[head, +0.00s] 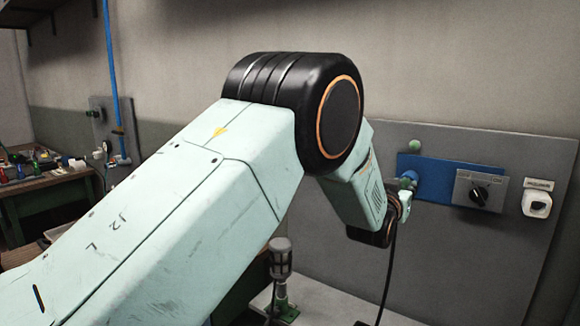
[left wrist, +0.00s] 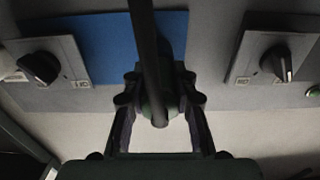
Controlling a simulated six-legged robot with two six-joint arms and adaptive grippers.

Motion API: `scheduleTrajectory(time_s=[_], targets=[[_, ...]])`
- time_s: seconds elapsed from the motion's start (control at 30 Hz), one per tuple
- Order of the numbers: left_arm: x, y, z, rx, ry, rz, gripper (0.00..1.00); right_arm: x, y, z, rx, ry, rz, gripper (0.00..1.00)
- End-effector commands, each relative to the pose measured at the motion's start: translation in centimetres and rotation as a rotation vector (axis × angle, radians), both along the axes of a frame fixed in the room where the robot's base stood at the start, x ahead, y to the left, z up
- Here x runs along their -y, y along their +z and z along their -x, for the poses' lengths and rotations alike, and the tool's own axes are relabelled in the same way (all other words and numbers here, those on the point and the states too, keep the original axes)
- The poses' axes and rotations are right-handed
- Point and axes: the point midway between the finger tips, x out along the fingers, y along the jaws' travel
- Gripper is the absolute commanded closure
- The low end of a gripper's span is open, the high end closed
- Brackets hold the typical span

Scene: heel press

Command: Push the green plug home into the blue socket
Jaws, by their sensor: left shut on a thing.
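The green plug (head: 405,184) is in my left gripper (head: 404,200) at the wall panel, mostly hidden by the fingers. In the left wrist view the gripper (left wrist: 160,90) has its two fingers closed around the plug (left wrist: 149,106), which looks dark green there. A black cable (head: 388,265) hangs from the plug. The blue socket (head: 412,176) shows just beyond the plug, on a blue plate (head: 449,184). The plug's front is at the socket; how deep it sits is hidden. My right gripper is in neither view.
A black rotary switch (head: 480,194) and a white fixture (head: 537,203) sit right of the blue plate on the grey panel (head: 450,260). A small green button (head: 388,146) is above left of the plate. A grey cylindrical device on a green base (head: 281,262) stands below my arm.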

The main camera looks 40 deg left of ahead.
Motion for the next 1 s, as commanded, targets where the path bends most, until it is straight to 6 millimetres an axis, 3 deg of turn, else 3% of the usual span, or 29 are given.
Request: scheduleTrajectory(time_s=[0.17,0.2,0.5,0.83,1.0], targets=[[-0.1,0.2,-0.4,0.005,0.001,0.001,1.00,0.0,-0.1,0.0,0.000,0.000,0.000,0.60],[-0.1,0.2,-0.4,0.005,0.001,0.001,0.72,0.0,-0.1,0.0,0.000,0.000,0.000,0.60],[-0.1,0.1,-0.3,0.003,0.001,0.001,0.47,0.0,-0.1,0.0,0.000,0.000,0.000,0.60],[0.0,0.0,-0.2,0.001,0.001,0.000,0.47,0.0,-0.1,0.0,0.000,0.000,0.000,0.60],[0.0,0.1,1.2,0.000,0.000,0.000,0.47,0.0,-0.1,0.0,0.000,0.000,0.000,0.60]])
